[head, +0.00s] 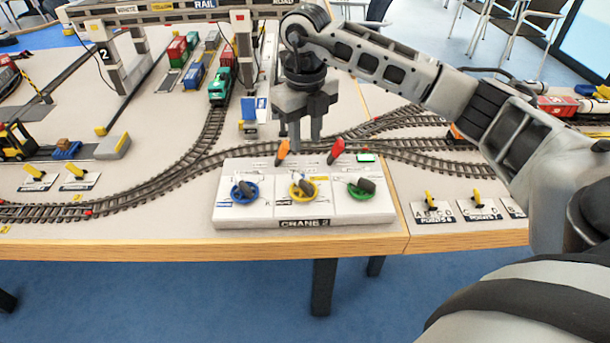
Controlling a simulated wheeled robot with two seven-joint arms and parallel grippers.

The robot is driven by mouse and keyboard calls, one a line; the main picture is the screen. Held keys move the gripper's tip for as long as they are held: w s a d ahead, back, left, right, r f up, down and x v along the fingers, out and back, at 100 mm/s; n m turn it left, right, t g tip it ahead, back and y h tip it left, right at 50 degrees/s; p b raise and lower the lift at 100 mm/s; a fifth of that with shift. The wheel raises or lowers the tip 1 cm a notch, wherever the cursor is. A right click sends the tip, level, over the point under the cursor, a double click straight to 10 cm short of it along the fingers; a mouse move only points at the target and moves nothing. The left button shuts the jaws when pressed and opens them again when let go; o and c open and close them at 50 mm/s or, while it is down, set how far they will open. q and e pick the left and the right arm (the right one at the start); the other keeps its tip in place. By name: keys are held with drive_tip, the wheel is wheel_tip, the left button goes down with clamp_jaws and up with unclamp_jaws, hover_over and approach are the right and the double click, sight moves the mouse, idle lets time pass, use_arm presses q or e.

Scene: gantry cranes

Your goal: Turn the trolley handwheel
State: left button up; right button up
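The white CRANE 2 panel (222,205) stands at the table's front edge. It carries a blue handwheel (236,199), a yellow handwheel (292,197) and a green handwheel (353,194), each with a dark grip. Their small labels are too small to read, so I cannot tell which is the trolley one. My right gripper (305,146) points down over the back of the panel, behind the yellow handwheel. Its two fingers are apart with a narrow empty gap. They appear close to the orange lever (283,148) and the red lever (336,151). My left gripper is out of view.
Model tracks (165,180) curve behind the panel. A green locomotive (219,88) and a gantry crane (108,62) stand farther back. Small yellow switch levers (432,202) lie to the right, others to the left. The table's wooden front edge (140,250) runs below the panel.

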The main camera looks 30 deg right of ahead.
sight(305, 183)
wheel_tip(305, 183, down, 12)
drive_tip(key=shift+f+p, duration=0.1)
drive_tip(key=shift+p, duration=0.4)
clamp_jaws()
